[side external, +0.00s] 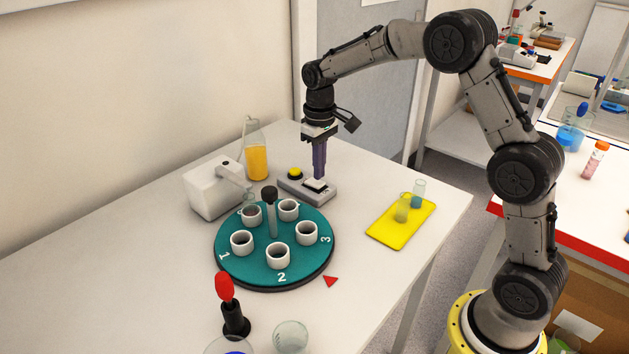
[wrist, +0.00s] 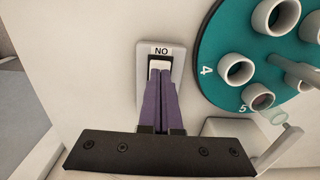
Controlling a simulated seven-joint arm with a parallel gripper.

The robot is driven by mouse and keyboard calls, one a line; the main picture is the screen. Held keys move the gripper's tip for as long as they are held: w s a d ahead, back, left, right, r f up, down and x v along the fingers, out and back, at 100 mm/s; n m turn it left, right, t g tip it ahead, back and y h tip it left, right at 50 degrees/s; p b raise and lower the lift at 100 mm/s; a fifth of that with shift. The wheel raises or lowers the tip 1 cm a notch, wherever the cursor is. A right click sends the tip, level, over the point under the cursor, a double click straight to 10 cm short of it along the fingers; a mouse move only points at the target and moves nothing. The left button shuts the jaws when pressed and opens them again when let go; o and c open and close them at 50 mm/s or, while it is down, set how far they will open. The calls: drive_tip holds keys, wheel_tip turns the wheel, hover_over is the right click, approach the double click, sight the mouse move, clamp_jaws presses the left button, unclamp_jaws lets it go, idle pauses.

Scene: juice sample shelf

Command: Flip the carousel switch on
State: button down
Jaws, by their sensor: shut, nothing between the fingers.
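The grey switch box (side external: 296,189) stands on the white table behind the teal carousel (side external: 268,275). It carries a yellow button (side external: 295,174) and a white rocker (side external: 316,186). In the wrist view the switch box (wrist: 176,52) bears a label (wrist: 161,50) reading "NO", which is "ON" upside down. My gripper (side external: 319,177) points down with its purple fingers shut and empty, the tips at the rocker. In the wrist view the closed fingertips (wrist: 160,74) overlap the rocker's near part. I cannot tell whether they touch it, and the fingers hide the button there.
The carousel holds several white cups and a central post (side external: 271,215). A white dispenser (side external: 214,190) and a flask of orange juice (side external: 256,162) stand left of the switch. A yellow tray (side external: 385,238) with small vials lies to the right; bare table separates them.

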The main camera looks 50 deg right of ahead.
sight(319, 183)
drive_tip(key=shift+f, duration=0.9)
idle(0.5)
drive_tip(key=shift+r, duration=3.5)
drive_tip(key=s+a+r+t, duration=0.4)
drive_tip(key=s+r, duration=1)
drive_tip(key=s+a+f, duration=0.1)
drive_tip(key=s+f, duration=0.3)
drive_tip(key=s, duration=0.4)
drive_tip(key=s+f+t, duration=0.1)
drive_tip(key=s+f, duration=0.3)
drive_tip(key=s, duration=0.4)
drive_tip(key=shift+s+a+f+t, duration=0.25)
drive_tip(key=shift+a+f+t, duration=0.05)
drive_tip(key=shift+a+f, duration=0.1)
